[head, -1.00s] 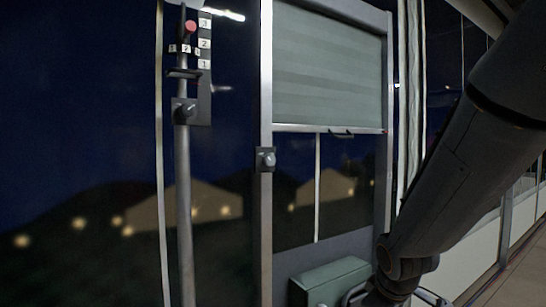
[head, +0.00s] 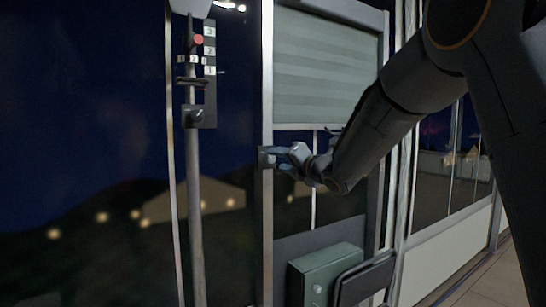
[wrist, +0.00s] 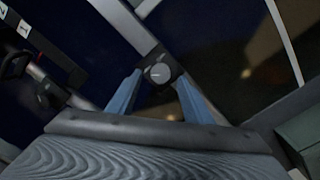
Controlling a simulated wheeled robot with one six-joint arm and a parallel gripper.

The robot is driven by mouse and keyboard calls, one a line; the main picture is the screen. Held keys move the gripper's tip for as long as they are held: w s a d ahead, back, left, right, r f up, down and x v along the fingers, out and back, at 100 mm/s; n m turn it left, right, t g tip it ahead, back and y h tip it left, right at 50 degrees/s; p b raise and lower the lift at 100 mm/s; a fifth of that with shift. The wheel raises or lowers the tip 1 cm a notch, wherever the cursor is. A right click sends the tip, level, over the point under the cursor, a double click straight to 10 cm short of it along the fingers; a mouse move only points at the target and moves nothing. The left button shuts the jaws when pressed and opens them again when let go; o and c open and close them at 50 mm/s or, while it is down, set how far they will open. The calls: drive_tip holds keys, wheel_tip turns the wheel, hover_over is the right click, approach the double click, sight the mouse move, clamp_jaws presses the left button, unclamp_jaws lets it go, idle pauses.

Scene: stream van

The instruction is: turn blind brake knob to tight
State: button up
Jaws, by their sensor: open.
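The blind brake knob (wrist: 158,73) is a small round grey knob on a dark square plate, fixed to the silver window post. In the head view its plate (head: 265,158) shows at the left edge of the blind frame, and my gripper partly hides the knob. My gripper (wrist: 157,97) is open, with one blue-grey finger to each side of the knob in the wrist view. In the head view my gripper (head: 279,160) reaches the knob from the right. I cannot tell whether the fingers touch it. Its tight mark is not readable.
The grey-green blind (head: 325,70) hangs partly lowered above. A lever panel (head: 209,95) with number labels and a red knob stands to the left on a pole. A green box (head: 325,272) sits below my arm. The dark window left of the post is clear.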

sight(272, 158)
drive_tip(key=shift+p+x, duration=0.6)
drive_tip(key=shift+x, duration=1.4)
